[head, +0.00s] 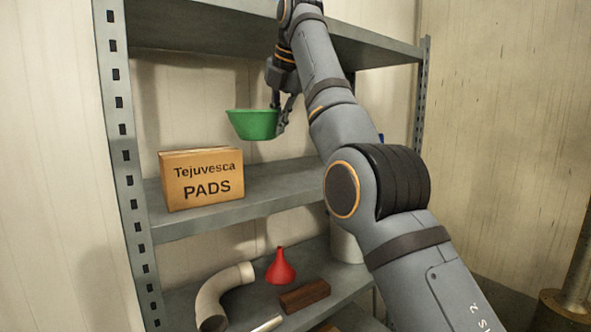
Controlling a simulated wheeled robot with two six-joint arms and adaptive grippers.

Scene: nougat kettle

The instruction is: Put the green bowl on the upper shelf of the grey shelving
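The green bowl (252,124) is upright in the air, in the gap between the top board and the board with the carton. My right gripper (281,118) points down and is shut on the bowl's right side. The bowl appears clear of the board below it. The grey shelving (124,150) stands against the wall, with its top board (200,32) above the bowl and another board (262,190) below it. My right arm crosses in front and hides the right part of the boards. My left gripper is not in view.
A carton marked "Tejuvesca PADS" (202,180) stands on the board below the bowl, to the left. Right of it that board looks bare up to my arm. A blue thing (381,138) shows partly behind my arm. A lower board holds a red funnel (281,268), a pipe elbow (218,290) and a brown block (304,296).

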